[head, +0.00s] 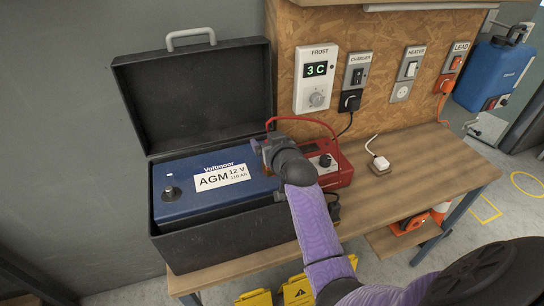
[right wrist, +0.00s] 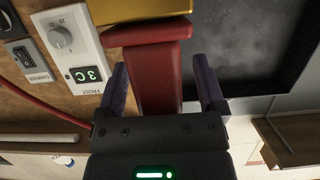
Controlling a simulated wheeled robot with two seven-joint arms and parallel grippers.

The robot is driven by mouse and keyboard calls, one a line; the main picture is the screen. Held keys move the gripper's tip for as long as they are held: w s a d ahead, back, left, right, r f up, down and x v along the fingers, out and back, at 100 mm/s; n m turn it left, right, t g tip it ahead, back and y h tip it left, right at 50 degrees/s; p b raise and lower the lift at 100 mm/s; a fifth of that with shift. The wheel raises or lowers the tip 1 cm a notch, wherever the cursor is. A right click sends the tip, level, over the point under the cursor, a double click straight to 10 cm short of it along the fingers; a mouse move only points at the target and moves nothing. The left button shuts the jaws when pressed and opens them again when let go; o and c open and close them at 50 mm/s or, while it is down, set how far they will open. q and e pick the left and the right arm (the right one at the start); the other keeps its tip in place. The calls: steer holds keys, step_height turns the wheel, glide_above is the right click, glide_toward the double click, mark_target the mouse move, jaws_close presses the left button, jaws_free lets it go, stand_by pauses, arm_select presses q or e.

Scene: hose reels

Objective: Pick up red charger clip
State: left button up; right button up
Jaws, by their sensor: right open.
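The red charger clip (right wrist: 155,75) shows large in the right wrist view, with its red handle lying between my right gripper's fingers (right wrist: 160,62). Gaps show on both sides of the handle, so the fingers are around it but apart from it. A yellow-gold part (right wrist: 140,10) shows beyond its red crossbar. In the head view my right gripper (head: 262,148) is at the right end of the blue battery (head: 215,165), and my wrist hides most of the clip. The red charger (head: 337,167) stands just to the right. My left gripper is not in view.
The battery sits in a black box (head: 195,245) with its lid (head: 200,95) raised behind. A red cable (head: 303,119) arches near my gripper. A wooden panel with a frost display (head: 316,80) and switches stands behind.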

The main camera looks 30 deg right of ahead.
jaws_close()
